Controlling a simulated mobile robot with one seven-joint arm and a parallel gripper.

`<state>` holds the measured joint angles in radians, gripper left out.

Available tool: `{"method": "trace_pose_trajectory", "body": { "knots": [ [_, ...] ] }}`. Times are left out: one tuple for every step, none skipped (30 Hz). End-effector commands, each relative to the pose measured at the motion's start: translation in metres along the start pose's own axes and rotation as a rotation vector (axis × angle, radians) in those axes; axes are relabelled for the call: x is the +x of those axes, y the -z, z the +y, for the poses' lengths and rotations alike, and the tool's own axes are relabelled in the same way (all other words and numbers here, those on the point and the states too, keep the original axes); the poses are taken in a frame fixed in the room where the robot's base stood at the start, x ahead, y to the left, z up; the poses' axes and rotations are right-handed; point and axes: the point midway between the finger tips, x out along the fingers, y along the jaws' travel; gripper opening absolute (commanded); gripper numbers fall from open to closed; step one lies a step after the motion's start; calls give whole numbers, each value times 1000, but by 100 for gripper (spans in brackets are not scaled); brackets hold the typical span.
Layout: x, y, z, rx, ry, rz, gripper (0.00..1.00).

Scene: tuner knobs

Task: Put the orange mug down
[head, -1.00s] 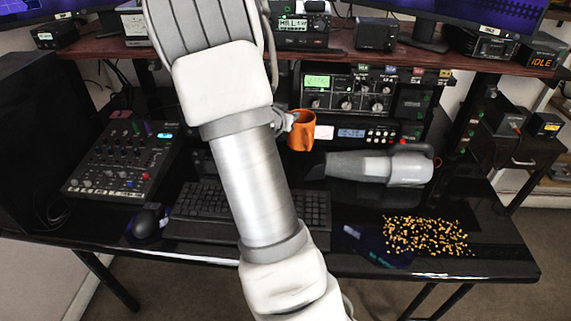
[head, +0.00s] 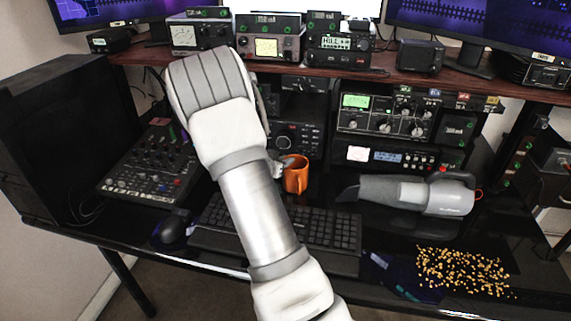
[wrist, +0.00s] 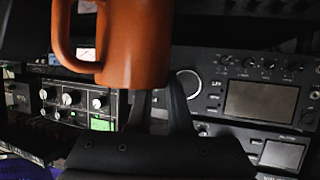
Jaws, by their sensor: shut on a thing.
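The orange mug (head: 296,176) hangs over the black desk (head: 395,232), just behind the keyboard, in the head view. The head view does not settle whether its base touches the desk. My gripper (head: 279,162) is shut on the mug from its left side, and my arm hides part of the hand. In the wrist view the mug (wrist: 137,42) fills the upper middle with its handle to the left. My gripper's dark fingers (wrist: 158,108) reach up to it.
A black keyboard (head: 325,230) lies in front of the mug. A grey handheld vacuum (head: 420,194) lies to the right. Yellow bits (head: 465,271) are scattered at front right. A mixer (head: 150,170) and a mouse (head: 174,226) are at left. Radio gear (head: 387,116) stands behind.

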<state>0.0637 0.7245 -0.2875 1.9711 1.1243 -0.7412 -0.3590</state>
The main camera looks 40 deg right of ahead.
Motion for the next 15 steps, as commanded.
{"method": "trace_pose_trajectory", "body": {
  "knots": [
    [2, -2, 0, 1, 0, 3, 0],
    [2, -2, 0, 2, 0, 3, 0],
    [1, -1, 0, 2, 0, 4, 0],
    [1, 0, 0, 2, 0, 4, 0],
    [1, 0, 0, 2, 0, 4, 0],
    [1, 0, 0, 2, 0, 4, 0],
    [1, 0, 0, 2, 0, 4, 0],
    [1, -1, 0, 2, 0, 4, 0],
    [2, -2, 0, 2, 0, 3, 0],
    [2, -3, 0, 2, 0, 3, 0],
    [3, -4, 0, 2, 0, 3, 0],
    [2, -4, 0, 2, 0, 2, 25],
    [2, -4, 0, 2, 0, 2, 31],
    [2, -4, 0, 2, 0, 2, 36],
    [2, -4, 0, 2, 0, 1, 43]
  ]
}}
